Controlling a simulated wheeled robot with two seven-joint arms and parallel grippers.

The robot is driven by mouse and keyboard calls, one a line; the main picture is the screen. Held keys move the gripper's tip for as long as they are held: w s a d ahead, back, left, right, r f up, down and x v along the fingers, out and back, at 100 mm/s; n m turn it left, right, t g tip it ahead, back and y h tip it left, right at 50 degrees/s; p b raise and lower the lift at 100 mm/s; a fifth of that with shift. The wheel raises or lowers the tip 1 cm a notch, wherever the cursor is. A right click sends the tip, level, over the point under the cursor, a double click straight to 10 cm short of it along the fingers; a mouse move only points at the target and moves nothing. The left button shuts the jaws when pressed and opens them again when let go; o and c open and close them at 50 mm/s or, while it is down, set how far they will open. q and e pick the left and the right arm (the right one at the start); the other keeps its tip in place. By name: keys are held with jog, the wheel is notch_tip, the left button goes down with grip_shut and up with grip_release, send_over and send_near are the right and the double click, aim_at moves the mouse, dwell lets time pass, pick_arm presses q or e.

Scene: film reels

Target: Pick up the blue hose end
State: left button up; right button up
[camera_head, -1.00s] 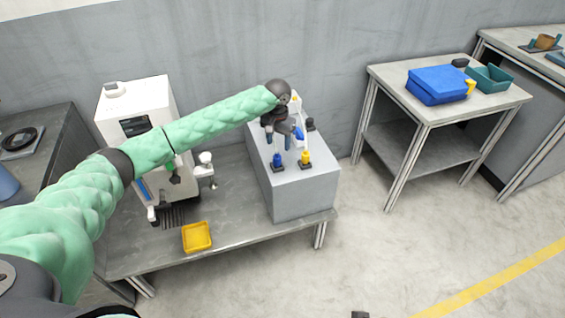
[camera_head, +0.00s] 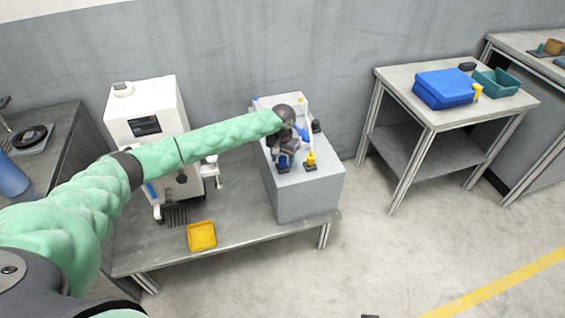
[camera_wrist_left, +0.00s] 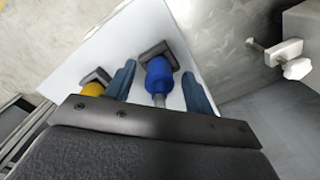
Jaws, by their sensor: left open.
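The blue hose end (camera_wrist_left: 158,76) stands in a dark holder on the grey box. In the left wrist view it lies between my two open fingers, with a grey stem toward me; I cannot tell whether either finger touches it. My left gripper (camera_head: 285,158) is open and reaches down over the box front in the head view, where it largely covers the blue hose end. It also shows in the wrist view (camera_wrist_left: 160,88). My right gripper is not in view.
A yellow hose end (camera_head: 310,159) stands just right of my gripper, and close beside one finger in the wrist view (camera_wrist_left: 93,89). A white machine (camera_head: 150,112) stands left of the grey box (camera_head: 310,193). A yellow tray (camera_head: 202,236) lies on the bench front.

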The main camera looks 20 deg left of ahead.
pick_arm(q)
jog(key=c, duration=1.1)
jog(key=shift+o, duration=0.2)
jog(key=shift+r, duration=0.1)
